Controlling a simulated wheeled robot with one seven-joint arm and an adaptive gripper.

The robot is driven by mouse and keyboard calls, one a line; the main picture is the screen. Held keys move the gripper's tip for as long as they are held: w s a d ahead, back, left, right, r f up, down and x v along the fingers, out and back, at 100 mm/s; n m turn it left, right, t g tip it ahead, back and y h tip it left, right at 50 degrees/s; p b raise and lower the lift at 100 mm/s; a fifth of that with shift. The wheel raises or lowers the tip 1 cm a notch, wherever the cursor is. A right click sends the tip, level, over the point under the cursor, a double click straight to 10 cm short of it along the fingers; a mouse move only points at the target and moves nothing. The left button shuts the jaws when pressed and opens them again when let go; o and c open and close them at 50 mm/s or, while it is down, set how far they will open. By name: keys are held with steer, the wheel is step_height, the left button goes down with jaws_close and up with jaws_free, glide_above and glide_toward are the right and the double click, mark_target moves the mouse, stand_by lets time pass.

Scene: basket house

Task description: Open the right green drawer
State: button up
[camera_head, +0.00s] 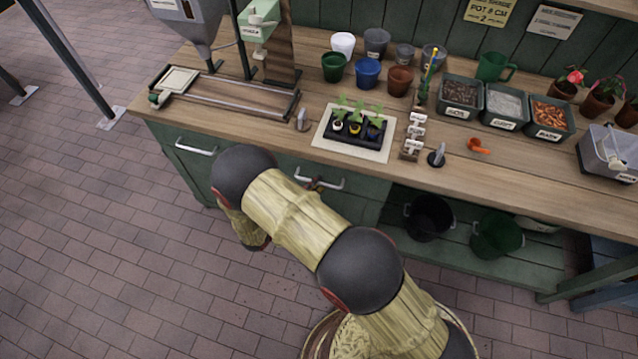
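The right green drawer (350,201) is in the bench front below the wooden top, and it looks shut. Its pale bar handle (319,180) shows just right of my arm, which hides the drawer's left part. My arm bends down in front of the bench, and its upper link covers most of my gripper.
A left drawer with its own handle (196,147) looks shut. The bench top (440,178) holds a seedling tray (356,130), pots and labelled bins. Dark buckets (428,216) stand on the open lower shelf at right. The brick floor (120,240) at left is clear.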

steer(key=shift+x, duration=1.05)
steer(key=shift+c, duration=1.2)
steer(key=c, duration=0.4)
jaws_close()
